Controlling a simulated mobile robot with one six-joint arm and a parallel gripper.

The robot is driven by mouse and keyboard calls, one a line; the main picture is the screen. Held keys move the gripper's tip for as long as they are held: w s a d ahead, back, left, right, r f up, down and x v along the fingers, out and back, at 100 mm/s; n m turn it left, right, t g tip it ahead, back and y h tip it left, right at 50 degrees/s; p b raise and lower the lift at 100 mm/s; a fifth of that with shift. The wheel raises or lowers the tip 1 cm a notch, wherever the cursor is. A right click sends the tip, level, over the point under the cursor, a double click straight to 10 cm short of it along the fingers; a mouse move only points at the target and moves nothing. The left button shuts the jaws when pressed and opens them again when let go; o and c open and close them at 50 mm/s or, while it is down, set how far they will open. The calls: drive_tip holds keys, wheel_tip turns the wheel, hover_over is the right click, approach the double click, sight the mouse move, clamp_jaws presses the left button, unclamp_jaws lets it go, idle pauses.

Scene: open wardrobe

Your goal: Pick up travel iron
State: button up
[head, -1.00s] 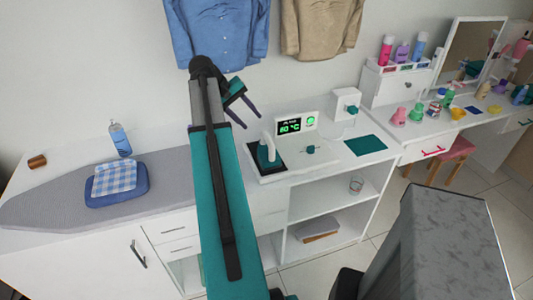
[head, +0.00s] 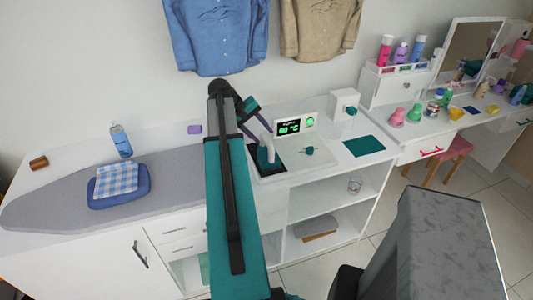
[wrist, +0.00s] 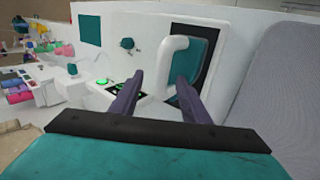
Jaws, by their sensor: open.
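The travel iron (head: 266,156) has a teal body and a white handle. It rests on a dark pad at the left end of the white control unit. In the wrist view the iron (wrist: 199,58) is just beyond the fingers, with its white handle curving down between and ahead of them. My gripper (head: 262,121) is open and empty, its purple fingers near the top of the handle. In the wrist view the gripper (wrist: 160,76) has its fingers spread apart. I cannot tell whether a finger touches the handle.
A control unit with a green display (head: 289,127) stands right of the iron. The grey ironing board (head: 60,190), with folded cloth (head: 117,178) on a blue pad (head: 121,198), lies left. A spray bottle (head: 121,140) and a purple item (head: 194,129) stand behind. A teal mat (head: 364,146) lies right.

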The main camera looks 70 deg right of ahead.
sight(266, 138)
drive_tip(key=shift+f, duration=0.1)
idle(0.3)
drive_tip(key=shift+p+x, duration=0.9)
drive_tip(key=shift+x, duration=0.25)
drive_tip(key=shift+p+x, duration=0.4)
drive_tip(key=shift+x, duration=1)
drive_tip(key=shift+a, duration=0.2)
clamp_jaws()
drive_tip(key=shift+d+r+b, duration=0.1)
drive_tip(key=shift+r+b, duration=0.9)
drive_tip(key=shift+r, duration=0.8)
drive_tip(key=w+a+r+b, duration=0.1)
drive_tip(key=a+b, duration=0.3)
drive_tip(key=a, duration=1.2)
drive_tip(key=shift+r, duration=0.25)
drive_tip(key=shift+w, duration=0.1)
